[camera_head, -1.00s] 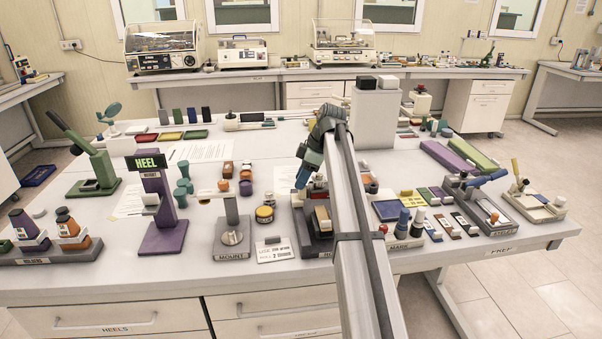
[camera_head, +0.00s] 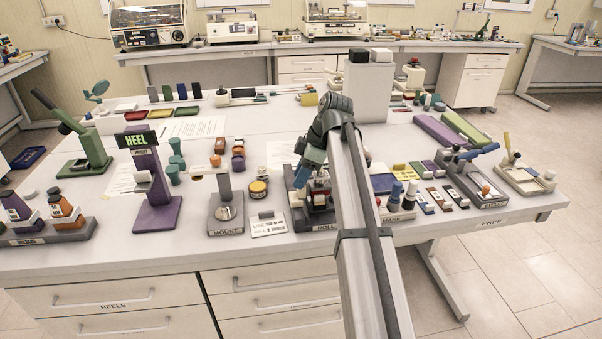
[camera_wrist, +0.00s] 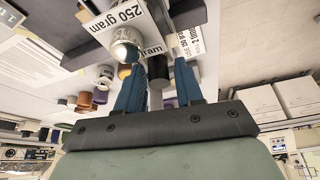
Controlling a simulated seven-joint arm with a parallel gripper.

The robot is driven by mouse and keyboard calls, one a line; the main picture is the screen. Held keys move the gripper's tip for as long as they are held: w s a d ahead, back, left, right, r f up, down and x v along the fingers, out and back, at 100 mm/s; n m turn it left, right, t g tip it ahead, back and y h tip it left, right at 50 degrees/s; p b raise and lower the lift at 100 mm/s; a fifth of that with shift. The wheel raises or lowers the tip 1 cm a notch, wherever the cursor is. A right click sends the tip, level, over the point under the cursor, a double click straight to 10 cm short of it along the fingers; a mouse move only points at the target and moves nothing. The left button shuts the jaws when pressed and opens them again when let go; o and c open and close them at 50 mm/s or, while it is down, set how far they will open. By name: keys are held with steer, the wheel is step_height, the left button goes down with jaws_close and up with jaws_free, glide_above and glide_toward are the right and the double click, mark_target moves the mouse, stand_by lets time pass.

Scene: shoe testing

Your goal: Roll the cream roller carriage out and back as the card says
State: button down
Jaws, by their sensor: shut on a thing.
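The roll station (camera_head: 322,226) stands near the table's front edge, labelled ROLL. My gripper (camera_wrist: 160,82) hangs over it, its two blue fingers shut about a dark grey upright part (camera_wrist: 157,72), seemingly the carriage's handle. In the head view my gripper and arm hide most of the carriage, and its cream colour is not clear. Labels reading 250 gram (camera_wrist: 118,28) show beside the fingers in the wrist view, with a pale round knob (camera_wrist: 126,50). The card (camera_head: 268,225) lies left of the station; it seems to read 250 gram and roll 2, its last word unclear.
The mount stand (camera_head: 226,205) and purple heel stand (camera_head: 155,190) are to the left. Marker bottles (camera_head: 395,195) and small blocks stand close on the right. A tall grey block (camera_head: 369,90) stands behind. The front edge has a narrow clear strip.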

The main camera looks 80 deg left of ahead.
steer(key=c, duration=1)
jaws_free()
steer(key=shift+d, duration=0.3)
steer(key=shift+a, duration=0.1)
steer(key=shift+w+r, duration=0.15)
steer(key=shift+r, duration=0.15)
steer(key=v, duration=1.3)
steer(key=shift+r, duration=0.1)
